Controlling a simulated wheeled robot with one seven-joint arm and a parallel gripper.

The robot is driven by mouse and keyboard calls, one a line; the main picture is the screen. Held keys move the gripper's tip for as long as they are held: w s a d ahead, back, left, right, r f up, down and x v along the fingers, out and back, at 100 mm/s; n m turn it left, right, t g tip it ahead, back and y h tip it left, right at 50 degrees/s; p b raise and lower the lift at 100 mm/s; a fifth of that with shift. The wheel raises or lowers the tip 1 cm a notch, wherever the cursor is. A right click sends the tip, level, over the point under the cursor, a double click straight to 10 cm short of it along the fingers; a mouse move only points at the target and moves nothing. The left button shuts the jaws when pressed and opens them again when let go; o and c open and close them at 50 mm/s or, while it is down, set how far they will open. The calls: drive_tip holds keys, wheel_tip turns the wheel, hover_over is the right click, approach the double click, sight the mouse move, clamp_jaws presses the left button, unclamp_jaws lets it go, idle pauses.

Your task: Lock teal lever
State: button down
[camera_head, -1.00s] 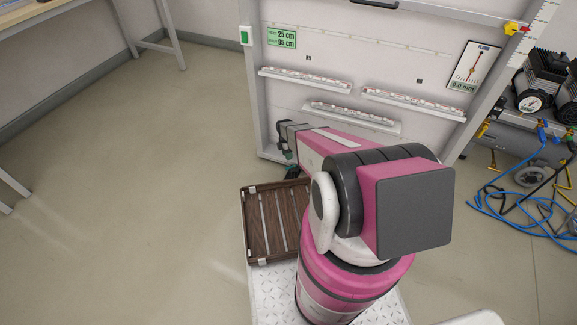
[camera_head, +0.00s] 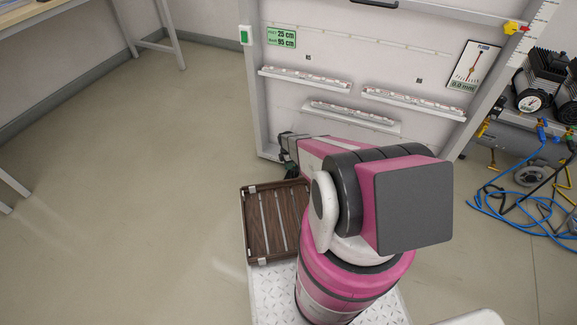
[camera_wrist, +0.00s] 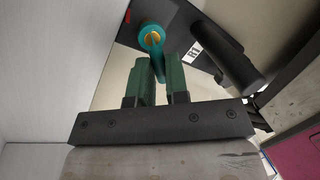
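The teal lever (camera_wrist: 157,62) shows in the wrist view, with a round head around an orange-yellow centre on a dark housing. Its handle runs down from the head to between my green fingertips. My gripper (camera_wrist: 158,74) has its two fingers close together, one on each side of the handle, and the handle fills the narrow gap; it looks shut on the lever. In the head view my gripper (camera_head: 289,168) is small and partly hidden, low by the panel's left post. The lever cannot be made out there.
A white panel (camera_head: 340,65) with small shelves stands behind my arm. A brown slatted tray (camera_head: 251,220) lies just below my gripper. In the wrist view, a red part (camera_wrist: 128,17) and a dark cylinder (camera_wrist: 238,68) flank the lever, and a pale wall (camera_wrist: 50,70) stands close left.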

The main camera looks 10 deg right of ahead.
drive_tip(key=shift+w+m, duration=0.15)
drive_tip(key=shift+m, duration=0.25)
drive_tip(key=m, duration=0.1)
drive_tip(key=w+m+y, duration=0.1)
drive_tip(key=m, duration=0.1)
drive_tip(key=shift+d+m, duration=0.1)
drive_tip(key=shift+m, duration=0.2)
drive_tip(key=shift+w+d+m+y, duration=0.15)
drive_tip(key=shift+w+m+y, duration=0.15)
drive_tip(key=shift+m, duration=0.85)
drive_tip(key=shift+w+d+m+y, duration=0.1)
drive_tip(key=shift+w+m+y, duration=0.2)
drive_tip(key=shift+m, duration=0.85)
drive_tip(key=shift+t, duration=0.3)
drive_tip(key=c, duration=1.1)
unclamp_jaws()
drive_tip(key=shift+w+d, duration=0.1)
